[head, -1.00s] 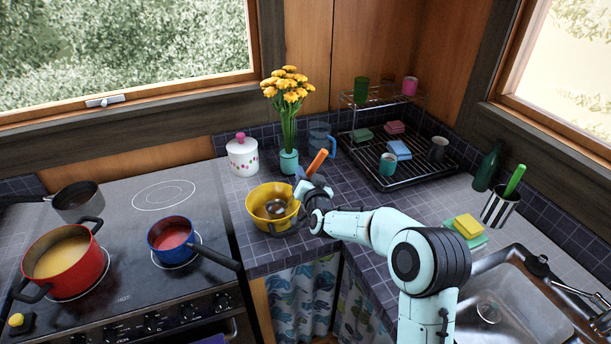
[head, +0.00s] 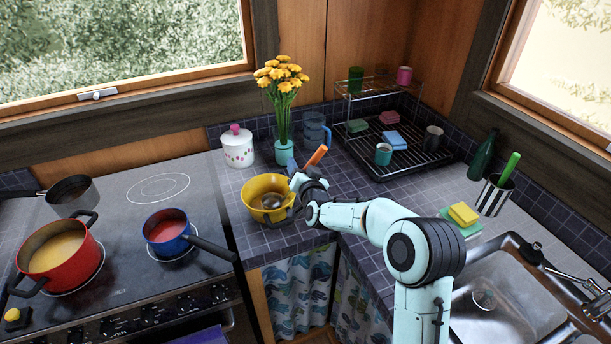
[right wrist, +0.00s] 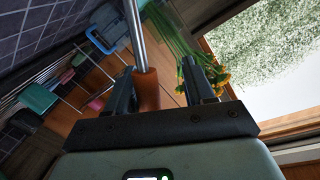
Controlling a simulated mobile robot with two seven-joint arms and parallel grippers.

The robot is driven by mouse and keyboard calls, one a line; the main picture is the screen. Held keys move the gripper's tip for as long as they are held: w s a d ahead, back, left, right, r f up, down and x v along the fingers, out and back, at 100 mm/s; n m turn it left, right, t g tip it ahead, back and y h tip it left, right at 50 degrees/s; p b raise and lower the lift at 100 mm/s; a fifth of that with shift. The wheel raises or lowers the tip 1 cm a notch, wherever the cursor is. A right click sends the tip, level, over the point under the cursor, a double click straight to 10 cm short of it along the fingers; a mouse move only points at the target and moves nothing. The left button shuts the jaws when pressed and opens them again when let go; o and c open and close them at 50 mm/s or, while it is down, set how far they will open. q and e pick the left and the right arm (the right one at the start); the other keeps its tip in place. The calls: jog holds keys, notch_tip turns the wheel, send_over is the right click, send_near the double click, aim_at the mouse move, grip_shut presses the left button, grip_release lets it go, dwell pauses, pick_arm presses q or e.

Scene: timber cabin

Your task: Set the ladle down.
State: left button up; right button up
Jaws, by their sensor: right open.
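The ladle has a metal bowl (head: 270,202) inside the yellow pot (head: 249,199) at the counter's corner. Its orange handle (head: 317,155) leans up to the right past the pot's rim. My right gripper (head: 294,180) is at the pot's right rim, around the ladle's shaft side. In the right wrist view my right gripper (right wrist: 158,66) is open, with the orange handle (right wrist: 147,90) between its fingers, close to the left one. The metal shaft (right wrist: 134,30) runs on past the fingertips. My left gripper is not in view.
A flower vase (head: 284,152), a white jar (head: 237,150) and a blue mug (head: 316,135) stand behind the pot. The stove with a red pot (head: 59,262) and a blue pan (head: 168,238) is left. A dish rack (head: 370,166) and sink (head: 492,325) are right.

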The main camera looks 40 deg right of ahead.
pick_arm(q)
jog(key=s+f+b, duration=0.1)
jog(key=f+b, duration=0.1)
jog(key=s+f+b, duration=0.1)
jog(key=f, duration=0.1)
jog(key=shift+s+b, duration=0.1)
jog(key=shift+b, duration=0.25)
pick_arm(e)
jog(key=r+v, duration=0.1)
jog(key=v, duration=1.1)
jog(key=shift+w, duration=0.15)
jog(key=shift+a, duration=0.1)
